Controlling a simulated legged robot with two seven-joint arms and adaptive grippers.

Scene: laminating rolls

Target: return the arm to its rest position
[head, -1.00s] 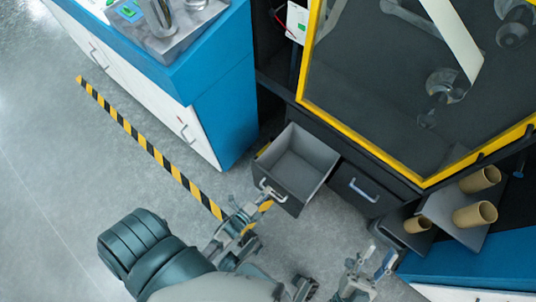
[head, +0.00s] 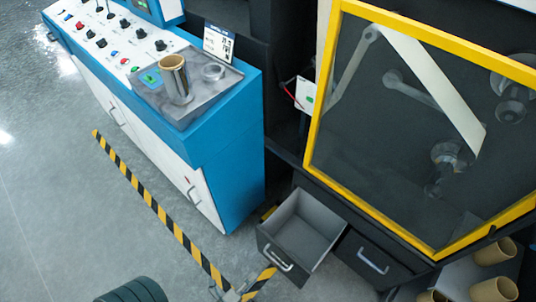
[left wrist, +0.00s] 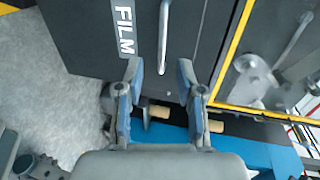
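My left arm shows only as a dark teal link (head: 135,290) at the bottom edge of the head view. The tip of my left gripper (head: 230,293) is just inside that edge, left of and below the open drawer's handle. In the left wrist view my left gripper (left wrist: 160,75) has its two blue-lined fingers spread, with nothing between them. A dark front marked FILM (left wrist: 124,28) and a pale bar handle (left wrist: 163,38) lie beyond the fingertips, apart from them. My right gripper is not visible in the head view.
The grey drawer (head: 308,222) stands open and empty under the yellow-framed machine (head: 420,130). A shut drawer (head: 368,258) is beside it. Cardboard tubes (head: 494,252) sit at lower right. A blue console (head: 228,130) carries a metal-held roll (head: 174,76). Floor at left is clear.

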